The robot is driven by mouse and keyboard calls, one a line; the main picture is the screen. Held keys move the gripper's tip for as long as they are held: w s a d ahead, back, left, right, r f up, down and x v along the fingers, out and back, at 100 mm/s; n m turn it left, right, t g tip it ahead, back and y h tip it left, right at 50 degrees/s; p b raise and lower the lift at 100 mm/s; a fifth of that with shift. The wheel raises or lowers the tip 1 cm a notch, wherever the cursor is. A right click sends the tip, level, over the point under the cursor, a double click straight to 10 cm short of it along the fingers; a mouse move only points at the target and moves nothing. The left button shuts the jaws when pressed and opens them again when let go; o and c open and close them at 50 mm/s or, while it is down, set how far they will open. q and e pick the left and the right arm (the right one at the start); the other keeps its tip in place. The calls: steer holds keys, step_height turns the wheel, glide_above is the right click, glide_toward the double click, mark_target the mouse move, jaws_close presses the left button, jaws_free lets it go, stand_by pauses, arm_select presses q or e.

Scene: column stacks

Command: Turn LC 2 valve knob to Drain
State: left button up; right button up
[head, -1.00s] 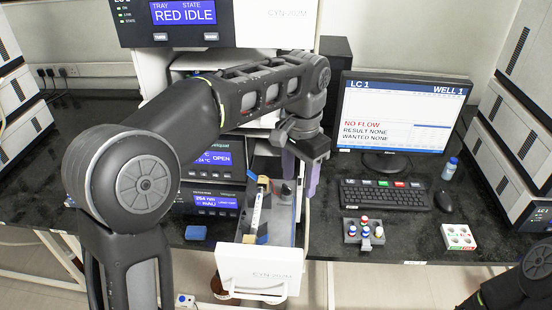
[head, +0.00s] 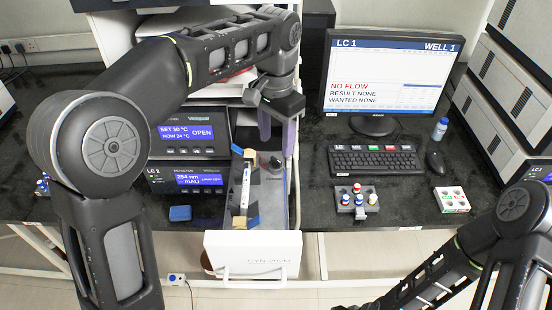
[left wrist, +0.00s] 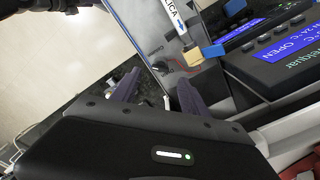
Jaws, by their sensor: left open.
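The LC 2 unit (head: 188,180) stands left of centre in the head view, its blue screen lit. Beside it a drawer (head: 252,252) with a white front is pulled out. In it lie a labelled white column (head: 246,183) and, toward the back, a small dark knob (head: 275,163); its markings are too small to read. My left gripper (head: 276,143) points down over the back of the drawer, its purple fingers apart, close to the knob. In the left wrist view the fingers (left wrist: 157,92) are open and empty; a dark rounded shape (left wrist: 160,67) shows beyond them.
An OPEN-screen unit (head: 188,132) sits above LC 2. A blue block (head: 180,213) lies left of the drawer. To the right are a monitor (head: 385,75), keyboard (head: 375,160), mouse (head: 435,163), vial rack (head: 352,202) and white tray (head: 451,199).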

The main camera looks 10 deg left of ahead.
mark_target(276, 160)
arm_select(q)
step_height(276, 160, down, 5)
steer(key=shift+f+p, duration=0.15)
steer(key=shift+p, duration=0.55)
jaws_close()
